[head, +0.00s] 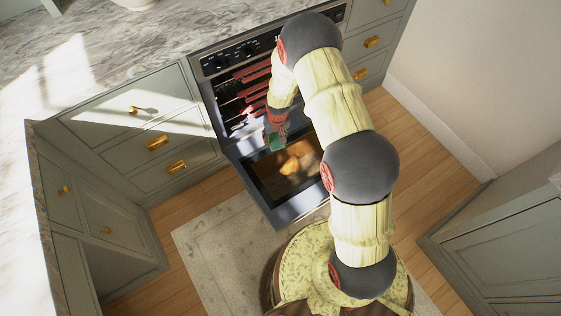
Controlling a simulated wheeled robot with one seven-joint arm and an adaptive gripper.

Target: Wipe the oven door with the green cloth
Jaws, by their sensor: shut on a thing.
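The oven door (262,181) is folded down open in front of the oven, its dark glass panel facing up. An orange-yellow patch (296,157) shows on the glass; I cannot tell whether it is a stain or a reflection. My gripper (278,134) points down over the inner, oven-side part of the door, left of the patch. It is shut on the green cloth (277,143), which shows as a small green piece below the fingers. I cannot tell whether the cloth touches the door. My arm hides the door's right side.
The oven cavity (232,112) stands open with several reddish racks inside. Grey-green drawers (135,112) with brass handles flank the oven on both sides. A rug (213,245) lies on the wooden floor. A cabinet (500,240) stands at the lower right.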

